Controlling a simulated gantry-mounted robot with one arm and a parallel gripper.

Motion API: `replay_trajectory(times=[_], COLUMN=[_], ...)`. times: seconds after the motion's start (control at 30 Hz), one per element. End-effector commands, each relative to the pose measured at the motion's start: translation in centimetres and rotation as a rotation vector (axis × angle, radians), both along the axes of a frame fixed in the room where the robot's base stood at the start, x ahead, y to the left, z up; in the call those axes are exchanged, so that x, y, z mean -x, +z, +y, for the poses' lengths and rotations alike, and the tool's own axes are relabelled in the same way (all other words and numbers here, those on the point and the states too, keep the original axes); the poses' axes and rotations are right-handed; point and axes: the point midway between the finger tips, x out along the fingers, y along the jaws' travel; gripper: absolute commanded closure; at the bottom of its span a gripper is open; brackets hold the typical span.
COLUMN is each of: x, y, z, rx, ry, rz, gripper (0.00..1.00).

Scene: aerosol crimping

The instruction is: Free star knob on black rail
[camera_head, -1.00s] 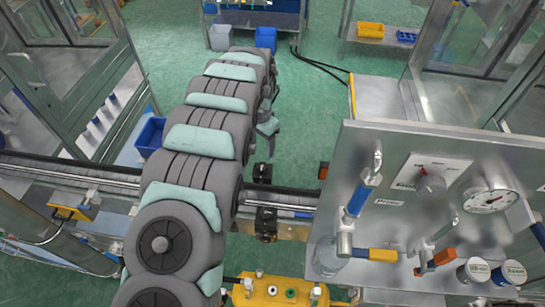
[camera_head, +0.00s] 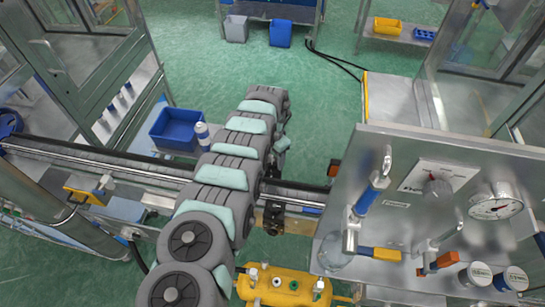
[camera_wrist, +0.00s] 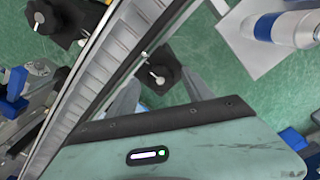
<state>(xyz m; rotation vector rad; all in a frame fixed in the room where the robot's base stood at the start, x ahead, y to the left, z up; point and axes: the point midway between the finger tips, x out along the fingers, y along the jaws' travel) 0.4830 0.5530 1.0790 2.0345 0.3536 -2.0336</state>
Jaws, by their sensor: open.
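In the wrist view, a black star knob (camera_wrist: 160,72) with a silver centre stud sits beside a diagonal rail (camera_wrist: 85,98) with a dark edge and grey ribbed face. My gripper (camera_wrist: 163,79) is open. Its two grey fingers show on either side of this knob in the picture; I cannot tell whether they touch it. My teal wrist cover hides the lower part of the view. In the head view the rail (camera_head: 95,160) crosses from left to right, with a black clamp (camera_head: 271,217) on its near side; my arm hides part of the rail and my fingertips.
A second black knob piece (camera_wrist: 60,22) lies across the rail in the wrist view. In the head view a metal panel with a gauge (camera_head: 495,207) stands right, a yellow machine part (camera_head: 283,288) in front, and a blue bin (camera_head: 178,130) behind the rail at left. Green floor lies beyond.

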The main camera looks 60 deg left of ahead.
Motion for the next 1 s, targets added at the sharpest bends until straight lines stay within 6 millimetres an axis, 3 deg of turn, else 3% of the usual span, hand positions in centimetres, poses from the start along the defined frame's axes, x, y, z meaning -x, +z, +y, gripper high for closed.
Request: replay_trajectory(times=[0.33, 1.0], x=[0.06, 0.06], y=[-0.18, -0.15], z=[-0.01, 0.02], rx=[0.0, 0.0], ry=[0.001, 0.001], rz=[0.001, 0.0], gripper=[0.41, 0.96])
